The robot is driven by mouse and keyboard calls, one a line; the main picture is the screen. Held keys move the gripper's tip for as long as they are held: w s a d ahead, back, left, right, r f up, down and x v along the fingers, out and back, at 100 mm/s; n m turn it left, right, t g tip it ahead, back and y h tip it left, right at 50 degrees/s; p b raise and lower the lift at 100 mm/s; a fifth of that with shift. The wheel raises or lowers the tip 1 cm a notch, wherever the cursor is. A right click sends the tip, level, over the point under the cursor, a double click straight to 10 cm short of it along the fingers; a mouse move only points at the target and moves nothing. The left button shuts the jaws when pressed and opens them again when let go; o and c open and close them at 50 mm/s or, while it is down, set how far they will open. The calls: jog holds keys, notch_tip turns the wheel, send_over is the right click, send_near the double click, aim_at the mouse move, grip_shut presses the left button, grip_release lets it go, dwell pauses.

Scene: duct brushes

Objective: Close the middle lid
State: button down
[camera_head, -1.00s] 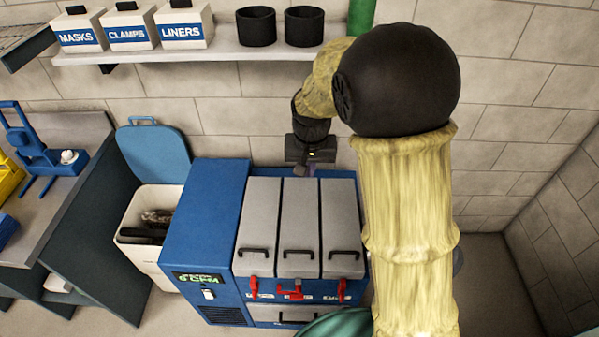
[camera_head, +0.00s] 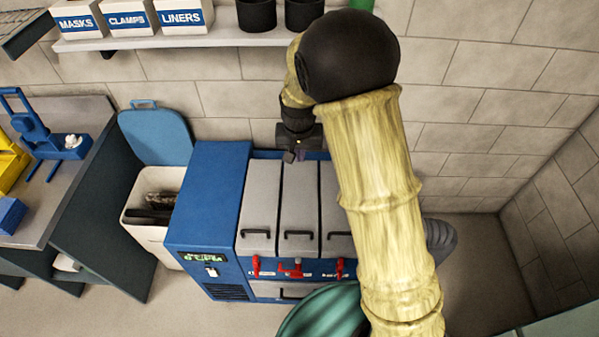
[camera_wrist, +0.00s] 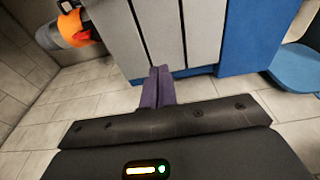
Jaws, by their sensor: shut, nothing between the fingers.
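The blue machine (camera_head: 207,205) carries three grey lids side by side. The middle lid (camera_head: 300,205) lies flat, level with its neighbours as far as I can see, with a black handle near its front edge. It also shows in the wrist view (camera_wrist: 157,30). A red latch (camera_head: 292,270) sits below it, turned differently from the latch on the left. My gripper (camera_head: 289,156) is at the back end of the middle lid. In the wrist view its purple fingers (camera_wrist: 158,85) are together and empty, near the lids' back edge; contact cannot be told.
My arm covers part of the right lid (camera_head: 331,200). A white bin (camera_head: 148,240) with a raised blue lid (camera_head: 156,135) stands left of the machine. A shelf (camera_head: 180,40) with labelled boxes and black cups is above. A grey hose (camera_head: 440,238) is at right.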

notch_tip(320, 180, down, 9)
jog(key=p, duration=0.2)
jog(key=shift+s+p, duration=0.15)
jog(key=shift+p, duration=0.25)
